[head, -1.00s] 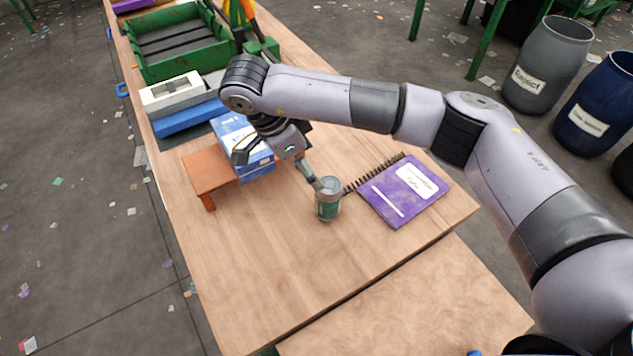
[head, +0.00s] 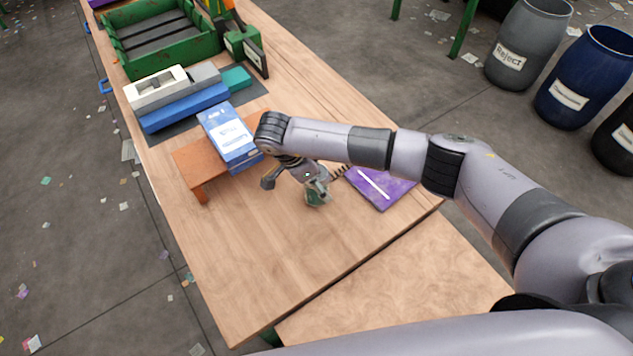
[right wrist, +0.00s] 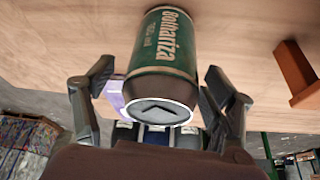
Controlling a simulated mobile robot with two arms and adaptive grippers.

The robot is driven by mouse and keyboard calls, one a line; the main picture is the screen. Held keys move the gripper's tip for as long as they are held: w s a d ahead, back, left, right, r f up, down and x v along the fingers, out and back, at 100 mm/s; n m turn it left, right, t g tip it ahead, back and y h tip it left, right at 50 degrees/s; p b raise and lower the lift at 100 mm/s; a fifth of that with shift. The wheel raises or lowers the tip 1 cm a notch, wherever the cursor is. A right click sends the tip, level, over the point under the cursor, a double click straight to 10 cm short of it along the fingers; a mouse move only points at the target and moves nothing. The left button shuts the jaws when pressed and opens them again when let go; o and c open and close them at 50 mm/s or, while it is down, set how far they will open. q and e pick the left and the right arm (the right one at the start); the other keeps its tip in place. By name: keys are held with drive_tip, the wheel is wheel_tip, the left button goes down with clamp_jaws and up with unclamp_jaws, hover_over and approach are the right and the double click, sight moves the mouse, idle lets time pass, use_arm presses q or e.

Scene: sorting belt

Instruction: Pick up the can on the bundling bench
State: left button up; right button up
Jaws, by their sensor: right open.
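The green and silver can (head: 316,196) stands on the wooden bench, partly hidden by my right gripper (head: 296,187). In the right wrist view the can (right wrist: 166,45) is close, with a green label and a silver end facing the camera. My right gripper (right wrist: 160,78) is open there, one finger on each side of the can, with visible gaps. The can's end reaches between the fingers; they are not closed on it. My left gripper is not in view.
A blue box (head: 228,135) rests on a small orange-brown stand (head: 187,160) left of the gripper. A purple notebook (head: 380,188) lies right of the can. A green crate (head: 165,60) is farther back. The bench front (head: 270,290) is clear.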

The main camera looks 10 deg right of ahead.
drive_tip(key=shift+x, duration=1.6)
drive_tip(key=shift+w, duration=0.1)
drive_tip(key=c, duration=0.9)
drive_tip(key=shift+r, duration=0.15)
